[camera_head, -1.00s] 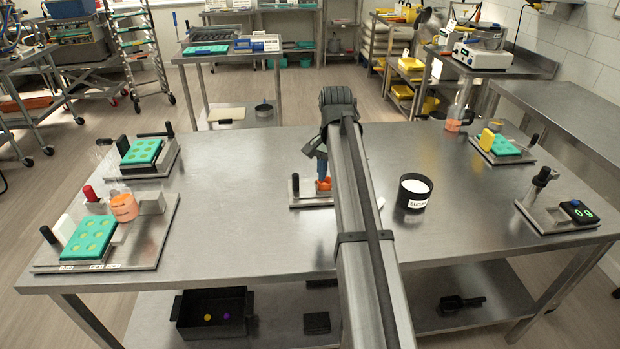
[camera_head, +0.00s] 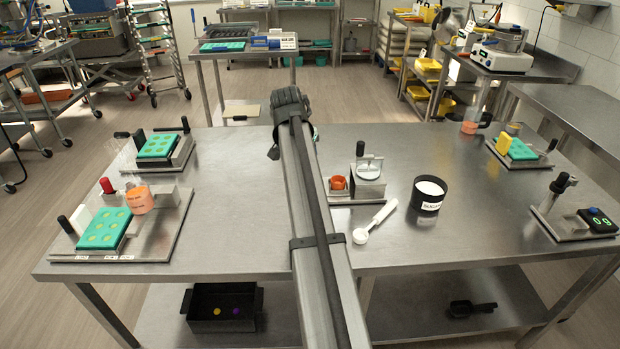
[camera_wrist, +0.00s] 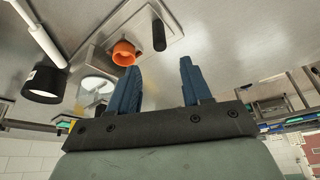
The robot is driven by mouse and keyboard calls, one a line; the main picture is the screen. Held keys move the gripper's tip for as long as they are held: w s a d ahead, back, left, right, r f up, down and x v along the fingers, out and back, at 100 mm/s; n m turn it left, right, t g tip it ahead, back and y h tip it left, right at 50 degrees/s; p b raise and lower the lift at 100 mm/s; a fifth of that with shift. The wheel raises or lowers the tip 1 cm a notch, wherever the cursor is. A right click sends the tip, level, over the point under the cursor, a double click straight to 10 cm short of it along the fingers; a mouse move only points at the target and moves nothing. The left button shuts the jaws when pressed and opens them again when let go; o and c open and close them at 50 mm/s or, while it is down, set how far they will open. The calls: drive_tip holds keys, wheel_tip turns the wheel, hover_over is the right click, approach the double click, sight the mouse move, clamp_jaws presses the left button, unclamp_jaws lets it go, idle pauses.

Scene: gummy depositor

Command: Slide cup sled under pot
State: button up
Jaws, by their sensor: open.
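A small orange cup (camera_head: 338,182) sits on a low metal base (camera_head: 345,201) in the middle of the table. It also shows in the wrist view (camera_wrist: 124,53). A short black handle (camera_wrist: 159,35) stands beside it there; my arm hides it in the head view. Beside the cup is a metal block with a round pale top (camera_head: 368,166) and a black knob (camera_head: 360,148) at its back; I cannot tell if this is the pot. My gripper (camera_wrist: 160,82) is open and empty, apart from the cup and handle. My arm hides most of it in the head view.
A white spoon (camera_head: 375,222) and a black sugar tub (camera_head: 428,194) lie right of the base. Left are stations with teal moulds (camera_head: 104,228) and an orange labelled container (camera_head: 139,199). A scale (camera_head: 597,220) is at right.

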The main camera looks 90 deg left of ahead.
approach(327, 180)
drive_tip(key=s+f, duration=0.1)
drive_tip(key=f, duration=0.1)
drive_tip(key=s+f, duration=0.3)
drive_tip(key=shift+a+f, duration=0.25)
drive_tip(key=shift+f, duration=0.05)
clamp_jaws()
idle(0.4)
